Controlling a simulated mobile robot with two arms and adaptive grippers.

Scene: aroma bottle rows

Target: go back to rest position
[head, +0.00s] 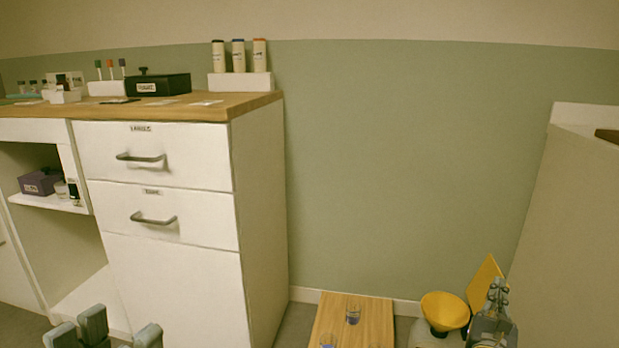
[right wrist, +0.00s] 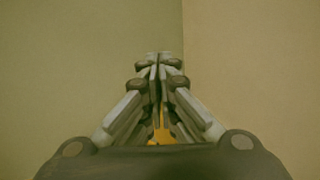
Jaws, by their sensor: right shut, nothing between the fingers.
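My right gripper (head: 497,290) is at the lower right of the head view, in front of a yellow board and next to a yellow bowl. In the right wrist view its fingers (right wrist: 158,60) meet at the tips, shut and empty. My left gripper (head: 120,332) shows at the bottom left edge of the head view, low in front of the white cabinet. Its grey fingers stand apart with nothing seen between them; its lower part is cut off.
A white drawer cabinet (head: 165,260) with a wooden top (head: 185,112) stands at left, holding a bottle rack (head: 240,82) and a black box (head: 158,86). A wooden board (head: 340,306) with small glasses, a yellow bowl (head: 445,309) and yellow board (head: 484,275) are low right. A white panel (head: 565,240) rises at right.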

